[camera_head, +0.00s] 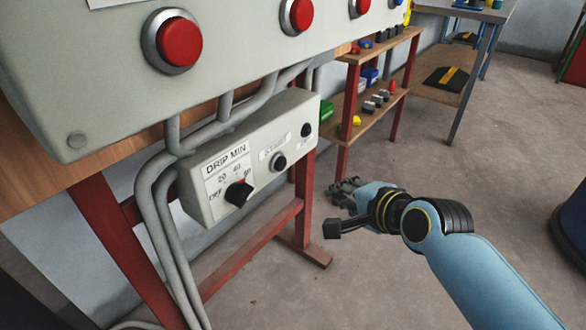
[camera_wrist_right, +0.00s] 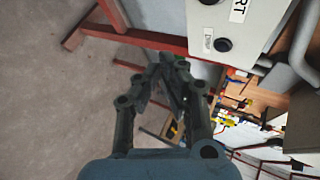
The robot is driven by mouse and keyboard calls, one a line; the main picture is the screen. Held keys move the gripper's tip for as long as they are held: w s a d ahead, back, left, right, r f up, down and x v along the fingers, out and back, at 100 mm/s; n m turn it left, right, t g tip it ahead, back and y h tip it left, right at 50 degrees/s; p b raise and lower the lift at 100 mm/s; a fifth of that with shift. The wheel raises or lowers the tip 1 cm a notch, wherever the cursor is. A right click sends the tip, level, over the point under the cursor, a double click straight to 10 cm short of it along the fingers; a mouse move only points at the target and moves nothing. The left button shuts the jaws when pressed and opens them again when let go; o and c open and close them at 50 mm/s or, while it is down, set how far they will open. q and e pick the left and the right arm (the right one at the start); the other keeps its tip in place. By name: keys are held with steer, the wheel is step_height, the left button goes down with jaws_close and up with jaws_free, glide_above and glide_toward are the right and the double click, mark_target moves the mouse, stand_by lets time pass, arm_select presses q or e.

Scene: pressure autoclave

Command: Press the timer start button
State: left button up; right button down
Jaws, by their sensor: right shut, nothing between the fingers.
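The timer box (camera_head: 230,150) is a light grey panel with a "DRIP MIN" dial (camera_head: 238,192) and a black start button (camera_head: 278,162) beside a "START" label. A second small black button (camera_head: 305,130) sits at its far end, with a small label. My right gripper (camera_head: 345,188) is shut and empty, in the air to the right of the box, apart from it. In the right wrist view the closed fingers (camera_wrist_right: 168,72) lie below the box (camera_wrist_right: 250,45); its far-end button (camera_wrist_right: 222,45) shows there, and the start button is mostly cut off at the top edge. My left gripper is not in view.
A larger grey panel with red buttons (camera_head: 180,42) overhangs the box. Grey pipes (camera_head: 165,190) run between them. A red frame (camera_head: 255,250) stands below. A wooden shelf (camera_head: 375,57) with small parts stands behind. The floor (camera_head: 400,150) around my right arm is clear.

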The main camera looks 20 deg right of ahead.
mark_target(281, 164)
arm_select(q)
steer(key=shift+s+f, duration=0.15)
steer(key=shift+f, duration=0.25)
arm_select(e)
steer(key=shift+w+r, duration=0.4)
steer(key=shift+w, duration=0.2)
arm_select(q)
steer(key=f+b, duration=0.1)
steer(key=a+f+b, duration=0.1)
steer(key=b, duration=0.1)
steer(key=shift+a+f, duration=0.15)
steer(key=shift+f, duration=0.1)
arm_select(e)
steer(key=w+a, duration=0.5)
steer(key=w, duration=0.2)
steer(key=shift+a, duration=0.25)
